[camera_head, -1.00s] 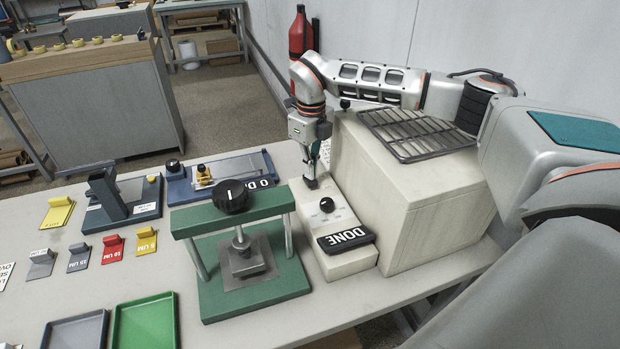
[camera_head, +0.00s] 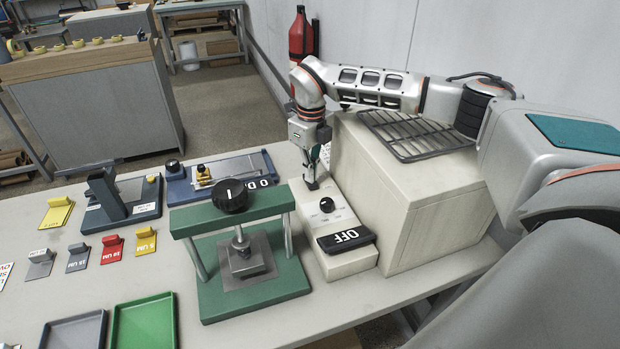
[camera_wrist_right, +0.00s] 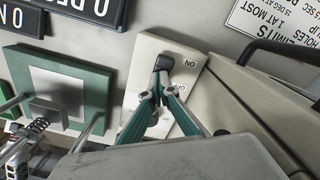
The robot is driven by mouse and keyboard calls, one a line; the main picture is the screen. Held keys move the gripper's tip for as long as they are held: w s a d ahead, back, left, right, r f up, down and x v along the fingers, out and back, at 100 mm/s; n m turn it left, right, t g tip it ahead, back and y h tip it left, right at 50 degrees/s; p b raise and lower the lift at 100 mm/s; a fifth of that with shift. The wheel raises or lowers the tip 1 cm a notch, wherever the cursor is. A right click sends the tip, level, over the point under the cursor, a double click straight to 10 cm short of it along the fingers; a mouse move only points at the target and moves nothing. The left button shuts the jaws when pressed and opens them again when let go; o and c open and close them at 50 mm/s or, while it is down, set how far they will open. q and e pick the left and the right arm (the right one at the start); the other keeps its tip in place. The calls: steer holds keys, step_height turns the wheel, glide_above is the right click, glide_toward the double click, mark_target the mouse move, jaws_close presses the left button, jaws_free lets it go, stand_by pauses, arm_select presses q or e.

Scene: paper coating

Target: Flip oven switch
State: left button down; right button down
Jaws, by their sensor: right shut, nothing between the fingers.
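The oven (camera_head: 415,205) is a large cream box at the right of the head view. Its control panel (camera_head: 342,232) stands beside it, with a black knob and a black display (camera_head: 345,238) that reads OFF. My right gripper (camera_head: 312,186) is shut and points down at the far end of the panel. In the right wrist view the gripper (camera_wrist_right: 160,92) has its fingertips at the black switch (camera_wrist_right: 164,62), by a label that reads ON upside down. The fingertips look to be touching or very close to the switch, with nothing between them. My left gripper is not in view.
A green press (camera_head: 255,275) with a black knob stands just left of the panel. A metal rack (camera_head: 415,133) lies on top of the oven. A green tray (camera_head: 144,325) and several coloured blocks are further left on the table.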

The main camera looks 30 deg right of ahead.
steer(key=shift+s, duration=0.1)
step_height(320, 180, up, 2)
steer(key=shift+r+p, duration=0.15)
steer(key=shift+p, duration=1)
steer(key=shift+r, duration=2.2)
